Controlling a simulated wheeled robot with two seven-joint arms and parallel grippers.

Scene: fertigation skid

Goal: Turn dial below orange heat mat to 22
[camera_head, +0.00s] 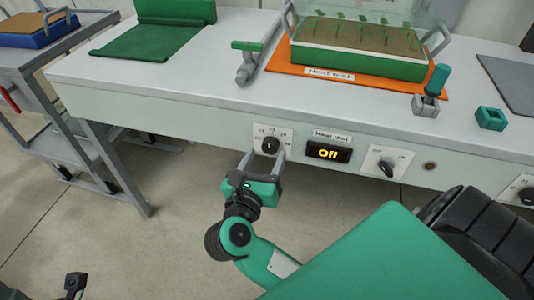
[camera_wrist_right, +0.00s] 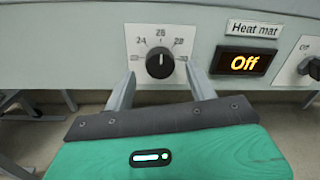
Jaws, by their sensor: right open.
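The dial (camera_head: 270,145) is a black round knob on a white plate on the bench's front panel, below and left of the orange heat mat (camera_head: 435,91). In the right wrist view the dial (camera_wrist_right: 160,64) has its white mark pointing up, near 26. I read 24, 26 and 28; the lower marks are too small to read. The display (camera_head: 328,152) beside it reads "Off" under a "Heat mat" label. My right gripper (camera_head: 263,160) is open, its fingertips near the plate, either side of and slightly below the knob. Contact is not visible.
A switch knob (camera_head: 386,167) sits right of the display, and another knob (camera_head: 526,195) farther right. A green tray of seedlings (camera_head: 350,62) stands on the mat. A grey side table (camera_head: 50,48) is at left. A dark part (camera_head: 75,284) shows at lower left, unidentified.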

